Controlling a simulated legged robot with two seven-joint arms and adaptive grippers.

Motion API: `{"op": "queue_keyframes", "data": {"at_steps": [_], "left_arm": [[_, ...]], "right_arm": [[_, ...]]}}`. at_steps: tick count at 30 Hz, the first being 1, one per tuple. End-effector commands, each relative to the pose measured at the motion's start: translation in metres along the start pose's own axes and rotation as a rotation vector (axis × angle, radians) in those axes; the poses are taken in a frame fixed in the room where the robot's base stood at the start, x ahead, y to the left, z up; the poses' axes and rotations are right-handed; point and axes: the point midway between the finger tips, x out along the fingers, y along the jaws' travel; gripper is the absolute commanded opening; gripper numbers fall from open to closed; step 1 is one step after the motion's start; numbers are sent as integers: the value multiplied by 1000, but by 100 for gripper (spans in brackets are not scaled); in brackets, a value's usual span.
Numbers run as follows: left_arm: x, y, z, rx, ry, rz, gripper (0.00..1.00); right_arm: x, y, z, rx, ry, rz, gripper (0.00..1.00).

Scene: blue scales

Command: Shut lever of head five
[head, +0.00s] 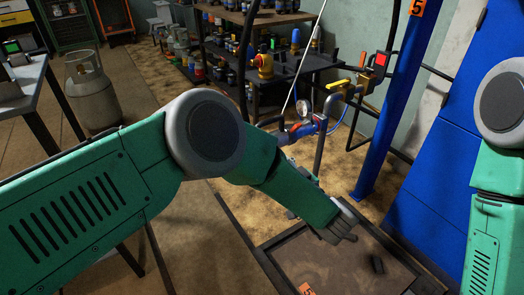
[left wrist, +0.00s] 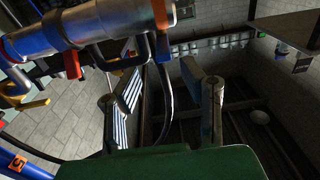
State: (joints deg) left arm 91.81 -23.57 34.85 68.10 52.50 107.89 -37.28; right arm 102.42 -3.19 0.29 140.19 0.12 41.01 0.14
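Head five (head: 308,129), a blue and red fitting with a round gauge (head: 303,107), hangs by a pipe near the blue post with the orange 5 tag (head: 417,8). In the left wrist view the head (left wrist: 100,22) is large at upper left, with an orange ring and a dark loop-shaped handle (left wrist: 122,62) below it. I cannot tell for sure whether this loop is the lever. My left gripper (head: 343,228) is below the head, over the scale; its fingers (left wrist: 160,95) are apart with nothing gripped. My right gripper is out of view; only its arm shows.
A yellow handle (head: 338,84) and a red-buttoned box (head: 379,60) are near the post. A gas cylinder (head: 92,95) stands at left. Shelves with bottles stand behind.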

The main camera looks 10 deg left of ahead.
Motion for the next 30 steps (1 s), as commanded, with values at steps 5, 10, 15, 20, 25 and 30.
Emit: {"op": "queue_keyframes", "data": {"at_steps": [5, 10, 15, 20, 25, 30], "left_arm": [[-22, 0, 2, 1, -3, -1, 36], [-28, 0, 1, 0, -1, -1, 36], [-28, 0, 1, 0, -1, -1, 36], [-28, 0, 0, 0, -1, -1, 36], [-24, 0, 6, 4, -4, 39, 36], [-11, -3, 41, 36, -54, 270, 36]], "right_arm": [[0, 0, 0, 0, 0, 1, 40], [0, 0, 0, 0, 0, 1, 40], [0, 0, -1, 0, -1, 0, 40], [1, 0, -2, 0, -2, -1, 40], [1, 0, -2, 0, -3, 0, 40], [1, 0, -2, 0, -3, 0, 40]]}}
